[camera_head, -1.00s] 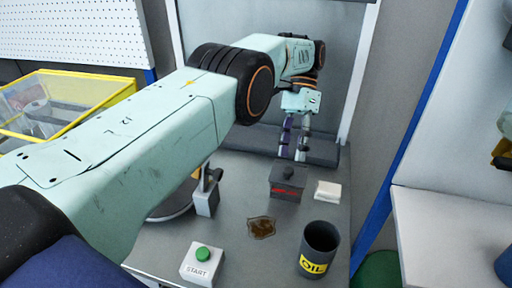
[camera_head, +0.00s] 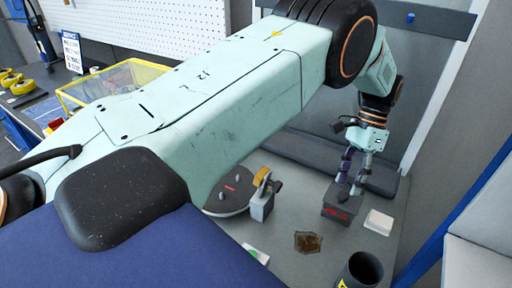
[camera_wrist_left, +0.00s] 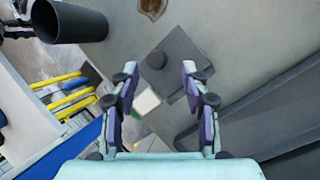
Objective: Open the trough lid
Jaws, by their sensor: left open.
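A small dark grey box with red marking on its front, the trough (camera_head: 340,209), stands on the grey table. Contact cannot be told. My right gripper is not in view.
A white block (camera_head: 379,222) lies right of the box. A brown stain (camera_head: 308,242) and a dark oil cup (camera_head: 362,270) are nearer. A round plate (camera_head: 230,193) and clamp stand left, near my arm. A dark raised ledge (camera_head: 318,160) runs behind.

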